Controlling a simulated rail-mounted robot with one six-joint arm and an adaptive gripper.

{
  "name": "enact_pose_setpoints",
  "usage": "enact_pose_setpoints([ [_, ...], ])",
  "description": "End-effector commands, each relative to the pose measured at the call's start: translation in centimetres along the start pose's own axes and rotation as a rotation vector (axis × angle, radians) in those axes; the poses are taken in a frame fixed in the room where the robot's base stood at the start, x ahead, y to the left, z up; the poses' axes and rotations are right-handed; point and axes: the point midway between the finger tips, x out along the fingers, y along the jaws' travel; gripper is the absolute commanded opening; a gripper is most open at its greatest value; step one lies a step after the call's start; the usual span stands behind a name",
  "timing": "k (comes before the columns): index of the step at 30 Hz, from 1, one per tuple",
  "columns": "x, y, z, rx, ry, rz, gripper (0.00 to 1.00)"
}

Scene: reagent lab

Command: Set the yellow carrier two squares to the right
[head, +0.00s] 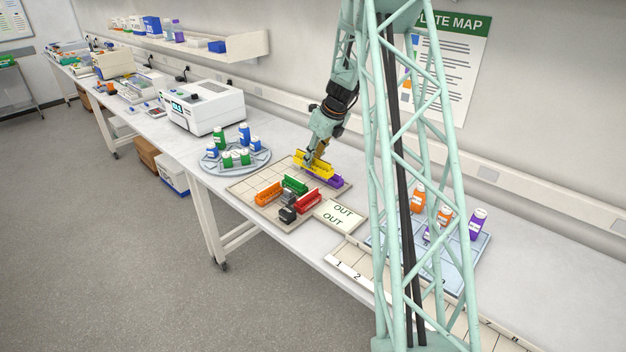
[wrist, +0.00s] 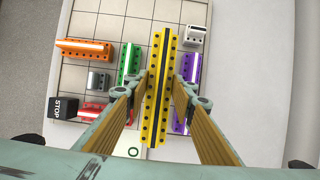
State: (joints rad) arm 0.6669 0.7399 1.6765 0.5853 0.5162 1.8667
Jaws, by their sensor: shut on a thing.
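The yellow carrier (head: 315,164) is a long bar held in my gripper (head: 312,158). In the wrist view the yellow carrier (wrist: 160,90) stands lengthwise between the two fingers (wrist: 158,95), which are shut on it. In the head view it appears to be above the gridded board (head: 250,185), close to the purple carrier (head: 337,182). In the wrist view it lies between the green carrier (wrist: 130,62) and the purple carrier (wrist: 191,70), and covers part of the board. I cannot tell its exact height.
An orange carrier (head: 269,194), a red carrier (head: 307,202), a grey block (head: 288,196) and a black STOP block (head: 287,215) stand on the board. A white block (wrist: 195,35) is at its upper right in the wrist view. An OUT card (head: 341,214) lies beside the board.

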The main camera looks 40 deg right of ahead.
Motion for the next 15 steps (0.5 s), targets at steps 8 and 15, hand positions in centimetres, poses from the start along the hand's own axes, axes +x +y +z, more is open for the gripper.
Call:
enact_pose_setpoints([
  [8,3.3,0.0,-1.4,0.000,0.002,0.001,0.11],
  [15,4.1,0.0,-1.7,0.001,0.000,-0.001,0.11],
])
